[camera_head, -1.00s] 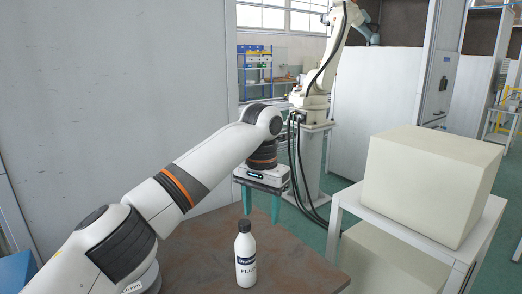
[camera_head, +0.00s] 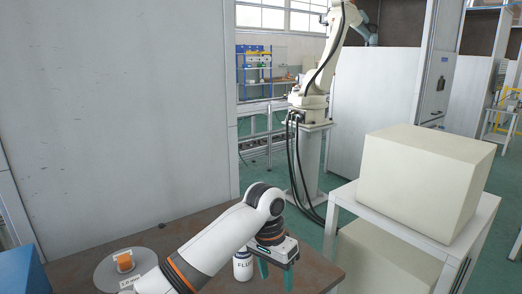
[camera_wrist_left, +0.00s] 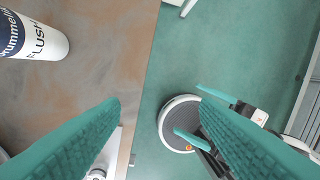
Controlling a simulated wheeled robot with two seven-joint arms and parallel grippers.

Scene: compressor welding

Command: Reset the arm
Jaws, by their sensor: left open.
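My left arm comes in low from the left in the head view. My left gripper (camera_head: 276,273) is open and empty, teal fingers pointing down, above the brown table's right part. The white flush bottle (camera_head: 243,265) stands upright on the table, partly hidden behind the arm and gripper. In the left wrist view the open left fingers (camera_wrist_left: 160,106) have nothing between them, and the bottle (camera_wrist_left: 36,38) is at the upper left, apart from them. Another teal-fingered gripper, seemingly my right (camera_wrist_left: 187,110), shows there with its fingers apart.
The brown table (camera_head: 195,217) holds a grey disc with an orange part (camera_head: 125,262) at the left. A cream box (camera_head: 415,180) sits on a white stand (camera_head: 395,232) at right. A grey panel (camera_head: 115,110) rises behind the table. An industrial robot (camera_head: 312,98) stands behind.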

